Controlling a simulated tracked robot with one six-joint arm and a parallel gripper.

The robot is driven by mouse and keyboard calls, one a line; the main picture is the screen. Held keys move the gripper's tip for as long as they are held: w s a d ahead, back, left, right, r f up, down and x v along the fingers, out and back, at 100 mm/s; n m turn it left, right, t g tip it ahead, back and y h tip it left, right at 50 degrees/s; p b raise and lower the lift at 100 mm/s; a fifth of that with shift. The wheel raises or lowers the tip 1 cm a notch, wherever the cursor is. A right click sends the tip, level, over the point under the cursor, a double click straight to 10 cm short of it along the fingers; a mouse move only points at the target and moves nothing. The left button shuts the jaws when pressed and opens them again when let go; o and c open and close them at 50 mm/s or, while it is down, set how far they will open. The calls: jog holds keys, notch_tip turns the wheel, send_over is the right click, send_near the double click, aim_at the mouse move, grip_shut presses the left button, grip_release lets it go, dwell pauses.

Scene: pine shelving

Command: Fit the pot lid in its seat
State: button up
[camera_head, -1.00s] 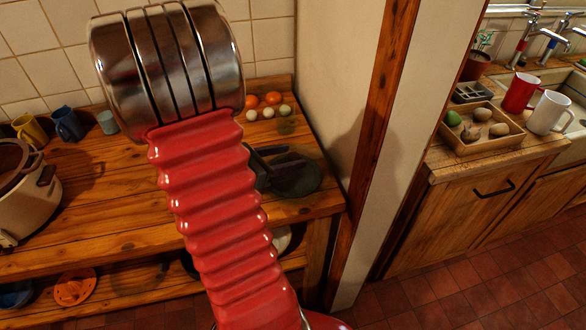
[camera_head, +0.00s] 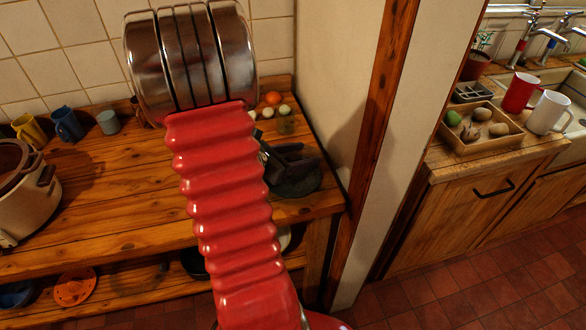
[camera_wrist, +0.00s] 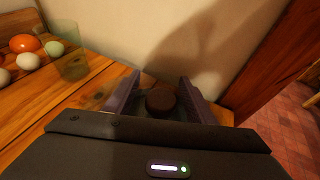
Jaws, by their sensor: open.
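A dark grey-green disc (camera_head: 300,185), which looks like the pot lid, lies flat on the wooden counter near its right end. In the wrist view a round dark brown knob (camera_wrist: 160,100) stands between the two fingers of my gripper (camera_wrist: 160,80), with a bit of dark disc (camera_wrist: 172,115) around it. My gripper (camera_head: 295,160) is over the disc in the head view, with its jaws open on either side of the knob. I cannot tell if a finger touches it.
Eggs (camera_head: 284,110) and an orange (camera_head: 273,98) lie behind the disc, beside a greenish glass (camera_wrist: 72,62). The wall (camera_head: 335,80) and a wooden post (camera_head: 385,90) close off the right side. Mugs (camera_head: 67,124) stand at the back left. The counter's middle (camera_head: 130,200) is clear.

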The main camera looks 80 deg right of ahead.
dwell(0.6)
jog(key=shift+d, duration=0.1)
grip_shut()
dwell(0.3)
